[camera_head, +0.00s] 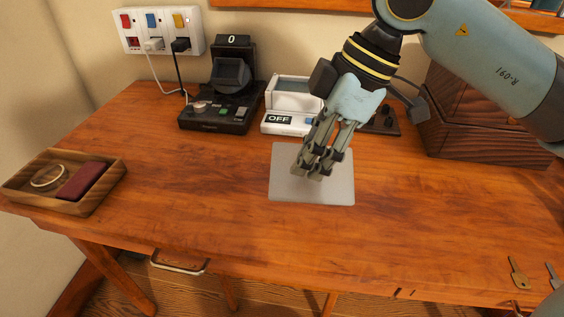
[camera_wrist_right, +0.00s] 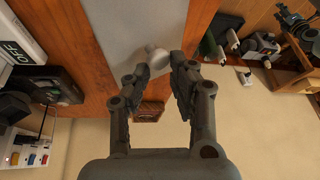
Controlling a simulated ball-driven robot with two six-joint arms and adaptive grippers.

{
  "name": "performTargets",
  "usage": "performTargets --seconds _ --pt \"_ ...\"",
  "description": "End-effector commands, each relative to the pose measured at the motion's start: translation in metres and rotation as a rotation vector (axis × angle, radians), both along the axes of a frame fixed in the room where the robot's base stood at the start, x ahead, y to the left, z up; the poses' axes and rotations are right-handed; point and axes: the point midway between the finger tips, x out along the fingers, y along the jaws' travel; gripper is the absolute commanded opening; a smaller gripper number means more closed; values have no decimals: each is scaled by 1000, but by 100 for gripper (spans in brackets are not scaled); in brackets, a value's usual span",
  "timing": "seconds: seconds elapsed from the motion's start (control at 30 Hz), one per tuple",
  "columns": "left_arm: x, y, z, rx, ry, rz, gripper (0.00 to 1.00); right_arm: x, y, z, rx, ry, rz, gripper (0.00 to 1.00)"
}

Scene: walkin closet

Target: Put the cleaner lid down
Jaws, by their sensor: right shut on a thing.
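The cleaner lid (camera_head: 340,190) is a flat pale grey square plate in the middle of the desk area in the head view. In the right wrist view the lid (camera_wrist_right: 125,25) shows a small white knob (camera_wrist_right: 156,57) between the fingertips. My right gripper (camera_head: 312,170) reaches down over the lid and is shut on it at the knob; it also shows in the right wrist view (camera_wrist_right: 159,68). I cannot tell whether the lid touches the desk or hangs just above it. The white cleaner (camera_head: 284,123) with an OFF display stands behind the lid.
The wooden desk (camera_head: 200,190) is clear left and in front of the lid. A wooden tray (camera_head: 92,206) lies far left. A black device (camera_head: 225,117) stands left of the cleaner, a wooden chest (camera_head: 475,130) at right. Keys (camera_head: 518,272) lie front right.

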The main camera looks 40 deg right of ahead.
Motion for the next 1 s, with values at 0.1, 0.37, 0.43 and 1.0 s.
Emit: performTargets --seconds 0.1,0.37,0.43,1.0 --pt "-4 0 -14 0 6 0 40 27 8 -18 12 -1 -2 0" --pt "-15 1 -26 1 24 1 40 71 17 -44 4 2 1 0" --pt "-17 1 -26 1 26 0 40 76 18 -47 3 2 2 0" --pt "-20 1 -38 1 32 0 40 76 17 -88 0 3 2 0"
